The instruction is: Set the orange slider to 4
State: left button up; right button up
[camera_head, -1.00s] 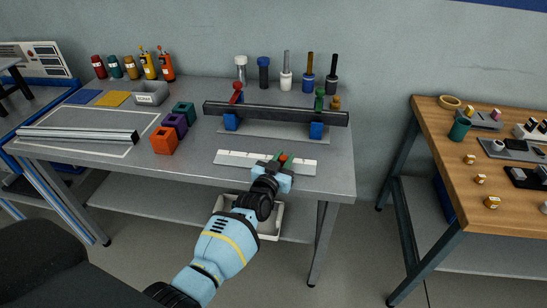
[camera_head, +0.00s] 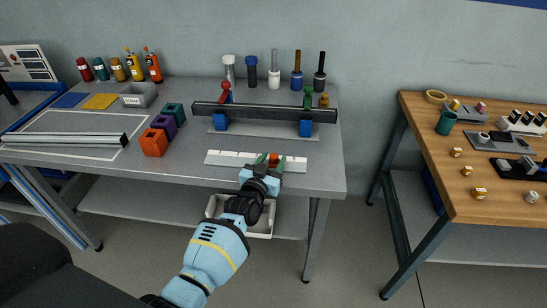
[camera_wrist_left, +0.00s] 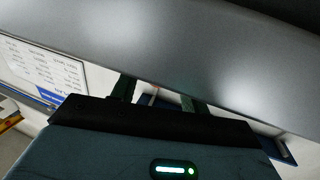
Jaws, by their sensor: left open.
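The white slider rail (camera_head: 228,158) lies along the front edge of the grey workbench. A small orange-red piece, which looks like the orange slider (camera_head: 273,160), shows on its right half. My left gripper (camera_head: 271,161) is open at the rail, with its dark green fingers on either side of the orange piece. I cannot tell whether they touch it. Marks on the rail are too small to read. In the left wrist view, the two fingers (camera_wrist_left: 156,97) reach toward the bench's edge, and the slider is not clear. My right gripper is out of view.
Behind the rail, a dark bar (camera_head: 262,112) rests on blue supports. Orange, purple and green blocks (camera_head: 153,143) stand to its left. A pale tray (camera_head: 259,226) sits on the shelf below my left arm. A wooden table (camera_head: 475,205) with small parts stands at right.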

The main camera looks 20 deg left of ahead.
aim_at(272, 160)
pick_arm(q)
jog(key=s, duration=0.4)
jog(key=shift+s+r+p, duration=0.1)
jog(key=shift+s+p, duration=0.2)
jog(key=shift+s, duration=0.1)
jog(key=shift+s+a, duration=0.1)
jog(key=shift+s, duration=0.55)
